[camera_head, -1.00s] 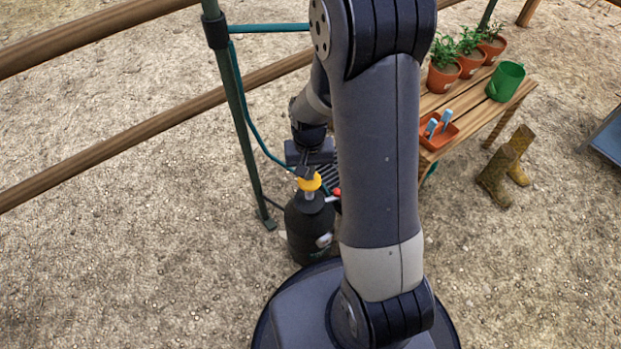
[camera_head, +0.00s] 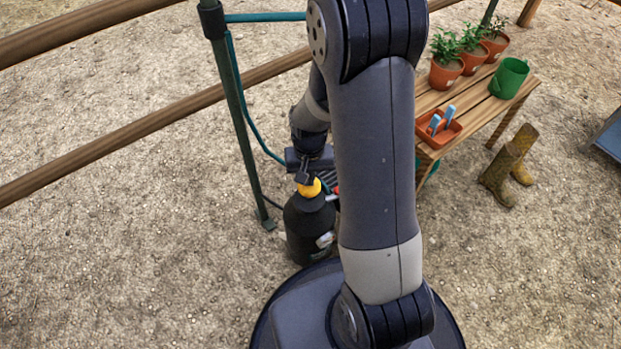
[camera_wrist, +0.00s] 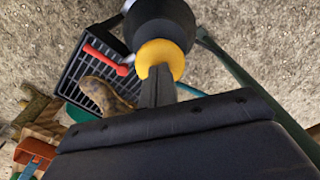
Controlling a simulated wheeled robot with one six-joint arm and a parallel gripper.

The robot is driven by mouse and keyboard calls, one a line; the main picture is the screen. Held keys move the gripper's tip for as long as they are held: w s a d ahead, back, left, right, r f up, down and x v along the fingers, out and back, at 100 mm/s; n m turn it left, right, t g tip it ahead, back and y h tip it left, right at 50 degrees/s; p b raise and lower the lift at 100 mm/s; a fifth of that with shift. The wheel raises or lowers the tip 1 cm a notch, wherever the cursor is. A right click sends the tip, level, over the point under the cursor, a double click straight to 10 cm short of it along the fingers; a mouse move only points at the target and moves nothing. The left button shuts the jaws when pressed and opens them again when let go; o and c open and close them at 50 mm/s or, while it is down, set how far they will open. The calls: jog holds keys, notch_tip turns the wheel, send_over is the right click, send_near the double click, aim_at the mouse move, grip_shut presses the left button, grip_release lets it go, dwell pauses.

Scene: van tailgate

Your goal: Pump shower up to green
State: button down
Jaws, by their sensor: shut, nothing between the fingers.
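The shower is a dark bottle-shaped tank (camera_head: 309,225) standing upright on the ground, with a yellow pump knob (camera_head: 311,188) low on its top. My gripper (camera_head: 304,178) is shut and empty, pointing down with its fingertips at the knob, seemingly touching its top. In the wrist view the shut fingers (camera_wrist: 158,82) overlap the near edge of the yellow knob (camera_wrist: 160,56), with the dark tank (camera_wrist: 155,20) behind it. A pale patch (camera_head: 325,240) shows on the tank's side, but no green reading can be made out.
A red handle (camera_wrist: 105,60) lies over a dark grate (camera_wrist: 92,75) beside the tank. A green post (camera_head: 238,120) with a hose stands close on the left. A wooden bench (camera_head: 490,115) with pots and boots (camera_head: 510,165) are at right. Open gravel lies left.

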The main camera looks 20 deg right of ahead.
jog(key=shift+f, duration=0.5)
jog(key=shift+r, duration=0.2)
notch_tip(320, 180, up, 5)
jog(key=p, duration=0.4)
jog(key=shift+f, duration=0.25)
jog(key=shift+f+b, duration=2.05)
jog(key=shift+f, duration=0.5)
jog(key=shift+r+p, duration=2.25)
jog(key=shift+r, duration=0.45)
